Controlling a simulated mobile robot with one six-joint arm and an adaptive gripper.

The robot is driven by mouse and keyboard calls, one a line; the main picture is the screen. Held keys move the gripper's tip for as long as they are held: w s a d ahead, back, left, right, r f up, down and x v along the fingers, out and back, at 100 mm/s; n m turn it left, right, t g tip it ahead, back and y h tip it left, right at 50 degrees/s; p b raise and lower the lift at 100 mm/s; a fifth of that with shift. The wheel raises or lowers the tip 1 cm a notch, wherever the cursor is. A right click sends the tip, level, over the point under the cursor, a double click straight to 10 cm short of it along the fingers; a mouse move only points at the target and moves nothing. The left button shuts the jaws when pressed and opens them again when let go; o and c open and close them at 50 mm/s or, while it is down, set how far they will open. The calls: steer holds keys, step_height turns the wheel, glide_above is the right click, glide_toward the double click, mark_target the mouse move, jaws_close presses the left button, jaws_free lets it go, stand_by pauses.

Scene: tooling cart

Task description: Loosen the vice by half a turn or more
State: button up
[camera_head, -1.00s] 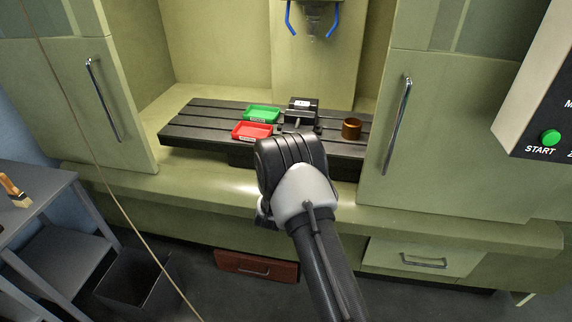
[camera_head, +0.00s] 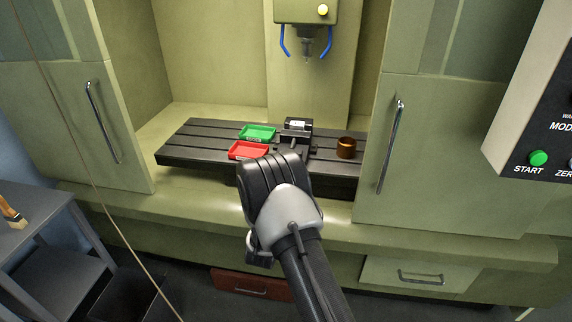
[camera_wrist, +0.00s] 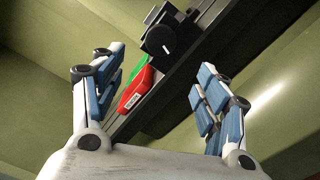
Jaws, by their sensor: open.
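The vice (camera_head: 297,129) is a dark block on the slotted black machine table, right of the trays. It also shows in the wrist view (camera_wrist: 172,38), where a round dark part with a pale mark faces me, ahead of the fingertips. My gripper (camera_wrist: 150,85) is open with nothing between its blue-padded fingers, and a gap separates it from the vice. In the head view my arm's wrist hides the gripper's fingers and the table's front edge below the vice. The vice's handle cannot be made out clearly.
A green tray (camera_head: 257,132) and a red tray (camera_head: 248,150) lie left of the vice. A copper-coloured cylinder (camera_head: 346,148) stands to its right. A spindle with blue hoses (camera_head: 306,45) hangs above. Doors with handles (camera_head: 392,147) flank the opening.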

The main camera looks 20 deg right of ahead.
steer(key=w+d+m, duration=0.7)
steer(key=w+m, duration=0.4)
steer(key=m, duration=0.4)
steer(key=shift+w+d+r, duration=0.15)
steer(key=shift+w+d, duration=0.05)
steer(key=shift+d, duration=0.1)
steer(key=shift+c, duration=0.3)
steer(key=c, duration=1)
steer(key=shift+n+b, duration=0.95)
steer(key=shift+n, duration=1.35)
